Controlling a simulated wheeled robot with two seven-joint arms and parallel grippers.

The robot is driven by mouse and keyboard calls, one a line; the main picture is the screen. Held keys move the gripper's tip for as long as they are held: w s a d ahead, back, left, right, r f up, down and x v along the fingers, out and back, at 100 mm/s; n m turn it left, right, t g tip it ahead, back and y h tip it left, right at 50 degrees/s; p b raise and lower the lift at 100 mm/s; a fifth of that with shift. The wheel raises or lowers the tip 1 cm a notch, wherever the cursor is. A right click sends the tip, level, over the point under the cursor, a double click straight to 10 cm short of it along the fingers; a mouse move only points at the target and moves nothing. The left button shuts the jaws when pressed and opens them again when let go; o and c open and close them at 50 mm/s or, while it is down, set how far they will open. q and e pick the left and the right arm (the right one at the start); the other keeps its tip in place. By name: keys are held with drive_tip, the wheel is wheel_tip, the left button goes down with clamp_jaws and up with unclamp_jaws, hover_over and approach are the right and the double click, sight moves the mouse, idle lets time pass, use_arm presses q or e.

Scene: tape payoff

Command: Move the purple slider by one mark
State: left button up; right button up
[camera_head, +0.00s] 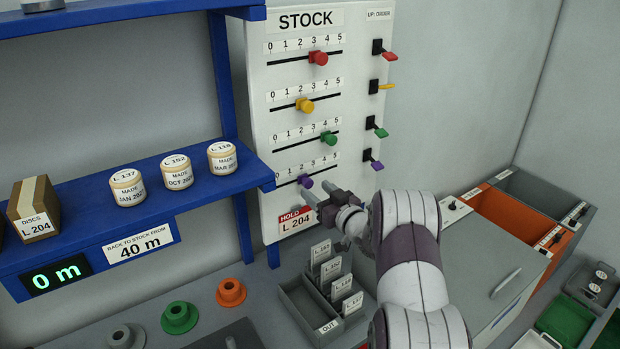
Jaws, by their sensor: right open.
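The purple slider (305,181) sits on the lowest track of the white STOCK board (256,100), at about the 2 on its 0 to 5 scale. My right gripper (319,194) is open, its fingertips just right of and below the purple knob. The knob looks outside the jaws; whether a fingertip touches it I cannot tell. The gripper covers part of the board right of the HOLD L 204 label (294,220). My left gripper is not in view.
Red (318,58), yellow (305,105) and green (328,138) sliders sit above. Coloured levers, including a purple one (374,163), line the board's right side. A blue shelf (205,195) stands left; an OUT card tray (300,305) is below.

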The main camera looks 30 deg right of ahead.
sight(310, 184)
drive_tip(key=w, duration=0.2)
drive_tip(key=shift+w+a+r+p, duration=0.15)
drive_tip(key=shift+w+r+p, duration=0.05)
drive_tip(key=shift+w+p, duration=0.2)
drive_tip(key=shift+w, duration=0.25)
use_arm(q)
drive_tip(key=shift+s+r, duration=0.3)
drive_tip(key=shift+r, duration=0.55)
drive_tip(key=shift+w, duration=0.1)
use_arm(e)
drive_tip(key=shift+w+f, duration=0.1)
drive_tip(key=shift+w, duration=0.05)
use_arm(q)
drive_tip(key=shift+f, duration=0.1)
use_arm(e)
drive_tip(key=shift+w, duration=0.1)
drive_tip(key=shift+c, duration=0.3)
